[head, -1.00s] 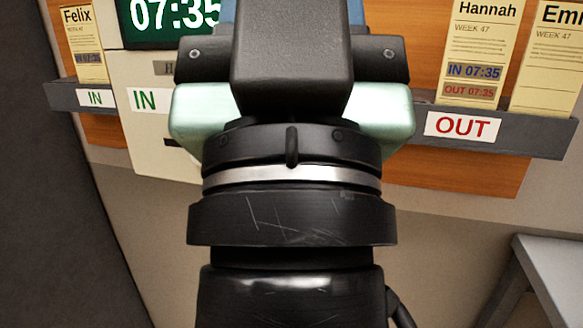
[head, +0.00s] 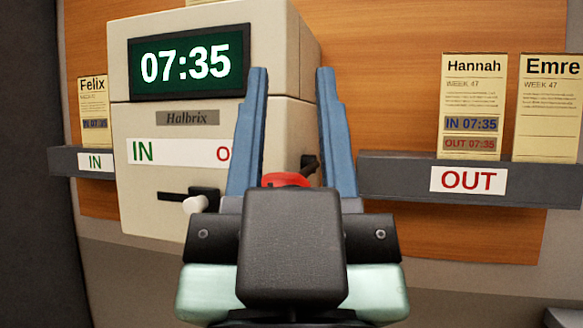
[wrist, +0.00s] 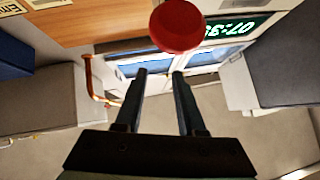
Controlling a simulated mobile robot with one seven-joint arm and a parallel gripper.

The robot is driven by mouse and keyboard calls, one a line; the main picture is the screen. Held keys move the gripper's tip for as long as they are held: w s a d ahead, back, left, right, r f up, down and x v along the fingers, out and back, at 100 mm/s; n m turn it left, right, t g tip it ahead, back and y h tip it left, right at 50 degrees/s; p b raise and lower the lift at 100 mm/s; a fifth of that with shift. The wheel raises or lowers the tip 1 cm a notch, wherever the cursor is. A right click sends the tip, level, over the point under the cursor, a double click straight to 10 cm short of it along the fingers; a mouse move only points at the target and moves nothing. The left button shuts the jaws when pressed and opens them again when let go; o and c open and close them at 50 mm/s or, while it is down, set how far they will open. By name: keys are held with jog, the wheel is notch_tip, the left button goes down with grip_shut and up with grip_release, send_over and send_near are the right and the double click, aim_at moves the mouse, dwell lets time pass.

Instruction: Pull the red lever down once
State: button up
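The red lever's round knob (head: 286,180) shows in the head view between the lower parts of my fingers, partly hidden by my gripper's body. A dark arm (head: 308,168) beside it meets the right side of the time clock (head: 160,118). My gripper (head: 292,74) is open, with its two blue fingers pointing up in the picture and nothing held. In the wrist view, the red knob (wrist: 177,27) appears large, past the fingertips (wrist: 159,73) and clear of the gap between them. I cannot tell the exact distance.
The clock reads 07:35 and has a white-knobbed slider (head: 196,203) on its front. A grey OUT rack (head: 400,180) with cards for Hannah (head: 474,95) and Emre (head: 551,100) is at right. An IN rack (head: 62,160) with Felix's card (head: 93,100) is at left.

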grip_shut()
dwell(1.8)
